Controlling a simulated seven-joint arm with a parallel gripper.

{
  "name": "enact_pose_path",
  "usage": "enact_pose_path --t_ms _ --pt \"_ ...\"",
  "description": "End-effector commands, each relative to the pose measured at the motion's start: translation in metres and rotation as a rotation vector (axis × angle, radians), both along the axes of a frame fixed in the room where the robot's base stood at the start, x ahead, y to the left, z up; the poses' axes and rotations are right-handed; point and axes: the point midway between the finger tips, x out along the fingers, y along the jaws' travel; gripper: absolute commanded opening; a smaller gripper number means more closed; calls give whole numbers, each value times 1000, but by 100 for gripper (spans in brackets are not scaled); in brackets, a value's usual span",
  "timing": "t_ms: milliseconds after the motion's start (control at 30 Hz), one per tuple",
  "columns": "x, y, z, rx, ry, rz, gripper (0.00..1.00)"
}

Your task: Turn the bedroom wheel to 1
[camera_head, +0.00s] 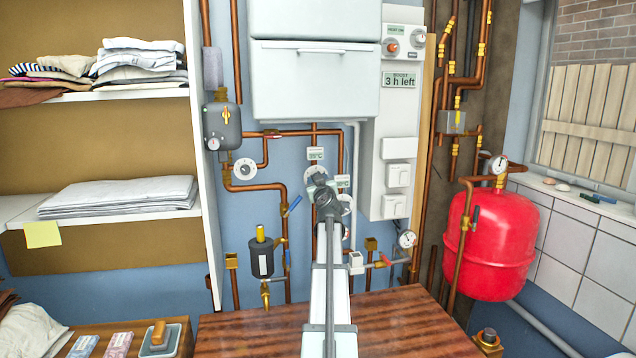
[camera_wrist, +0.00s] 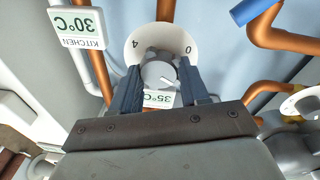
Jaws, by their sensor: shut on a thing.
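A white wheel with a grey centre knob (camera_wrist: 158,72) is between my gripper's fingers (camera_wrist: 162,88) in the wrist view. My gripper is shut on this knob. That view is upside down; the figures 4 and 0 show on the wheel's rim (camera_wrist: 162,35), and a short white mark shows on the knob. A display reading 35°C (camera_wrist: 163,99) is partly hidden behind the fingers, so I cannot read its name.
A sign reading KITCHEN 30°C (camera_wrist: 77,26) is beside the held wheel. Another white wheel (camera_head: 245,168) is to the left, and one (camera_head: 346,204) is close on the right. Copper pipes and a blue-handled valve (camera_head: 294,205) are near. A wooden worktop (camera_head: 250,335) lies below.

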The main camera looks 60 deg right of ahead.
Motion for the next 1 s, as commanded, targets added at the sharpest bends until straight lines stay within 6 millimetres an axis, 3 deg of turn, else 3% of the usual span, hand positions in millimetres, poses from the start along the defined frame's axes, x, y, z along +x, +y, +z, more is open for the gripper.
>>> enact_pose_path --t_ms 167,200,433,767,1000 --pt "0 0 0 0 0 -1 14" --pt "0 0 0 1 -1 -1 48" --pt "0 0 0 1 -1 0 70" --pt "-1 1 0 1 -1 0 70" --pt "-13 16 -3 1 -1 0 70"
